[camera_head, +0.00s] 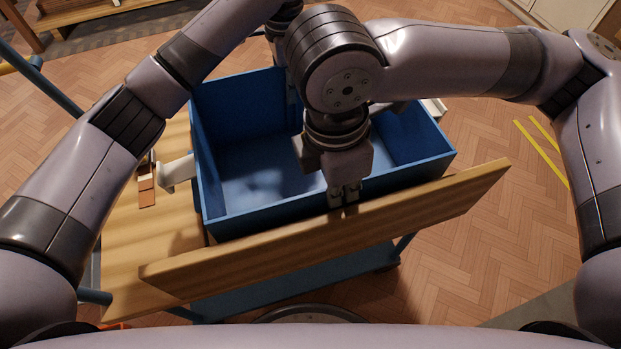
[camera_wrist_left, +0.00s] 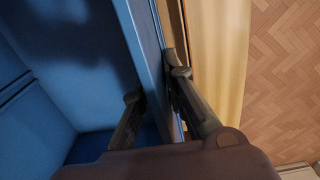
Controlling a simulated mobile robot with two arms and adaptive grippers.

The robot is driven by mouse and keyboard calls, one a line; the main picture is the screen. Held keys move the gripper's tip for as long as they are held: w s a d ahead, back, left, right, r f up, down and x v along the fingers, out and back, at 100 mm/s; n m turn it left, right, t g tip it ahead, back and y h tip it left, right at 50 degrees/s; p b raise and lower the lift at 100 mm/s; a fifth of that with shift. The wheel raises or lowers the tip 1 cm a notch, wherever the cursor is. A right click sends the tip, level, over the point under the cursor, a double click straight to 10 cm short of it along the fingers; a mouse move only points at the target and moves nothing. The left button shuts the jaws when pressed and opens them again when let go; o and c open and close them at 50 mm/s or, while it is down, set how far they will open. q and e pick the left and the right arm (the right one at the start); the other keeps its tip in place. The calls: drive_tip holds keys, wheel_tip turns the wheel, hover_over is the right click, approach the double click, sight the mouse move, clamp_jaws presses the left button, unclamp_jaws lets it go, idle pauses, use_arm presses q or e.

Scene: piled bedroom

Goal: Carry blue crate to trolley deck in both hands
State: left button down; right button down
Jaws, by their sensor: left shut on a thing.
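The blue crate (camera_head: 250,217) is open-topped and looks empty, and it is above the trolley's wooden deck (camera_head: 125,245). I cannot tell whether its base touches the deck. My left gripper (camera_wrist_left: 156,87) is shut on a crate wall, one finger inside and one outside. In the head view it is at the far side, mostly hidden behind my right arm. My right gripper (camera_head: 344,196) points down at the near rim, its fingertips close together beside the wall. Whether it grips the wall does not show.
A long wooden board (camera_head: 330,235) runs along the trolley's near side, close to the crate. The trolley's blue lower shelf (camera_head: 300,283) shows below it. Small objects (camera_head: 147,185) lie on the deck left of the crate.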

use_arm(q)
drive_tip(key=c, duration=2)
unclamp_jaws()
drive_tip(key=shift+w+a, duration=0.25)
use_arm(e)
drive_tip(key=c, duration=2.2)
unclamp_jaws()
drive_tip(key=shift+s+d, duration=0.1)
drive_tip(key=shift+s, duration=0.15)
use_arm(q)
drive_tip(key=o, duration=0.4)
drive_tip(key=shift+s, duration=0.1)
drive_tip(key=shift+c, duration=0.2)
use_arm(e)
drive_tip(key=o, duration=0.4)
drive_tip(key=shift+w, duration=0.1)
use_arm(q)
drive_tip(key=shift+d, duration=0.1)
drive_tip(key=shift+s, duration=0.1)
wheel_tip(320, 180, up, 8)
drive_tip(key=shift+f, duration=0.2)
drive_tip(key=shift+r, duration=0.15)
use_arm(e)
drive_tip(key=shift+r, duration=0.45)
drive_tip(key=shift+a+r, duration=0.2)
drive_tip(key=shift+r, duration=1)
drive_tip(key=shift+a+r, duration=0.15)
drive_tip(key=shift+r, duration=1)
drive_tip(key=shift+a+r, duration=0.2)
drive_tip(key=shift+r, duration=1)
